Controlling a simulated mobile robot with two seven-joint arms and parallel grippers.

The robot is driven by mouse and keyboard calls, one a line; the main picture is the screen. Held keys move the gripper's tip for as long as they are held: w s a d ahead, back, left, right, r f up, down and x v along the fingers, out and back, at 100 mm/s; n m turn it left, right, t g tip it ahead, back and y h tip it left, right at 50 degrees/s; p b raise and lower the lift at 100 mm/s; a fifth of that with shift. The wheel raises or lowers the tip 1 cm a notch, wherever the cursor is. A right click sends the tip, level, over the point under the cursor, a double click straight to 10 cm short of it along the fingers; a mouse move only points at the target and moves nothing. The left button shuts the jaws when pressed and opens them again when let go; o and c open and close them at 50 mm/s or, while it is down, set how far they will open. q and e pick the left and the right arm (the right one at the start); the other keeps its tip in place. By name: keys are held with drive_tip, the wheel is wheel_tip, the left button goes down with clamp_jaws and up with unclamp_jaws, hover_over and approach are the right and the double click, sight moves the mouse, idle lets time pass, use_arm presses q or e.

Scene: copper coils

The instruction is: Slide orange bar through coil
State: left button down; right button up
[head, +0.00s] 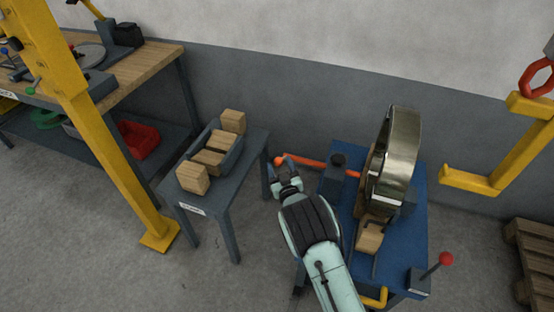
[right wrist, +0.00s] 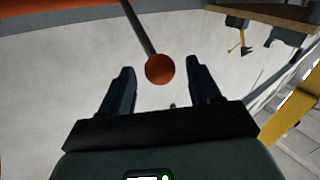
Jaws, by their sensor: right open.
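The orange bar (head: 315,163) reaches left from the blue stand (head: 408,240), with a round orange knob at its left end. The metal coil (head: 402,150) stands upright on that stand, to the right of the bar. My right gripper (head: 284,170) is at the knob end of the bar. In the right wrist view, its fingers (right wrist: 158,82) are apart, with the orange knob (right wrist: 160,69) showing between the tips. I cannot tell whether they touch it. The bar's far end is hidden near the coil. My left gripper is not in view.
A small grey table (head: 250,150) with wooden blocks stands to the left. A yellow post (head: 100,140) rises further left. A yellow hook (head: 490,180) hangs at the right. A red-knobbed lever (head: 445,259) sits at the stand's front right corner.

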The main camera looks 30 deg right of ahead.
sight(278, 158)
drive_tip(key=shift+x, duration=2.05)
clamp_jaws()
